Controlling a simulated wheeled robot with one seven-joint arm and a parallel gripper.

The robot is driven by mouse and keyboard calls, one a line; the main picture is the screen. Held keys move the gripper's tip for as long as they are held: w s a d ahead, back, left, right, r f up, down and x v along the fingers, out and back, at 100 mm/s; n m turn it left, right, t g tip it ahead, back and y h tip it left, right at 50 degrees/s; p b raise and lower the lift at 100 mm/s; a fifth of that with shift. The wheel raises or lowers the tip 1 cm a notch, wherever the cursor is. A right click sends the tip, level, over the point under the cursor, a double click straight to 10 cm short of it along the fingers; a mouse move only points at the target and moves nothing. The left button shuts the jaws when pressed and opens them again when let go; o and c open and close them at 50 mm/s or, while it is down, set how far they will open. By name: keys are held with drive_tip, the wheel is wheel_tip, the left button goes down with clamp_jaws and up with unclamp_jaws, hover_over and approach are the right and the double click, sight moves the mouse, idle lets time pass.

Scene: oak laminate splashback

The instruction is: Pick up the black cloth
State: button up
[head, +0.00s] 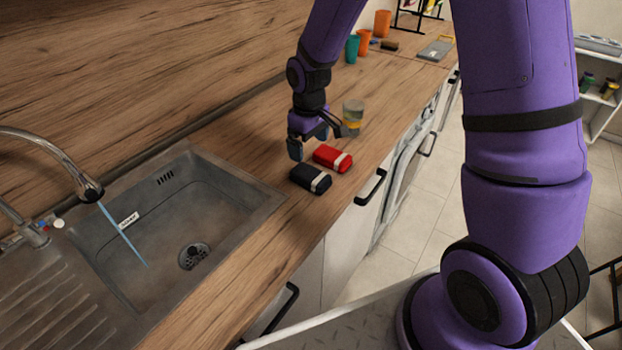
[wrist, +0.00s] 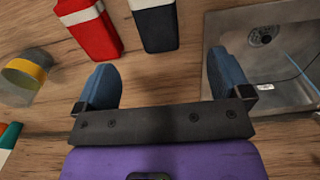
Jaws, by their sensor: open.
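The black cloth (head: 310,179) is a folded, dark bundle with a white band, lying on the wooden counter beside the sink. In the wrist view the black cloth (wrist: 156,27) is at the top middle, ahead of the fingers. My gripper (head: 316,140) is over the counter, behind the cloth as the head sees it. In the wrist view my gripper (wrist: 162,82) is open, its two blue fingers apart with only bare counter between them. The cloth is outside the fingers and appears untouched.
A red cloth (head: 332,158) with a white band lies close to the black one. A grey-and-yellow cup (head: 353,115) stands near my gripper. The sink (head: 170,230) with its tap is to the left. Orange and teal cups (head: 365,42) stand farther back.

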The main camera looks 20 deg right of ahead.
sight(311, 173)
wheel_tip(311, 173, down, 6)
drive_tip(key=shift+f, duration=0.15)
drive_tip(key=shift+w+d+f, duration=0.1)
drive_tip(key=shift+d+f, duration=0.05)
drive_tip(key=shift+f, duration=1.15)
drive_tip(key=shift+d+f, duration=0.1)
drive_tip(key=shift+f, duration=1.2)
drive_tip(key=c, duration=1)
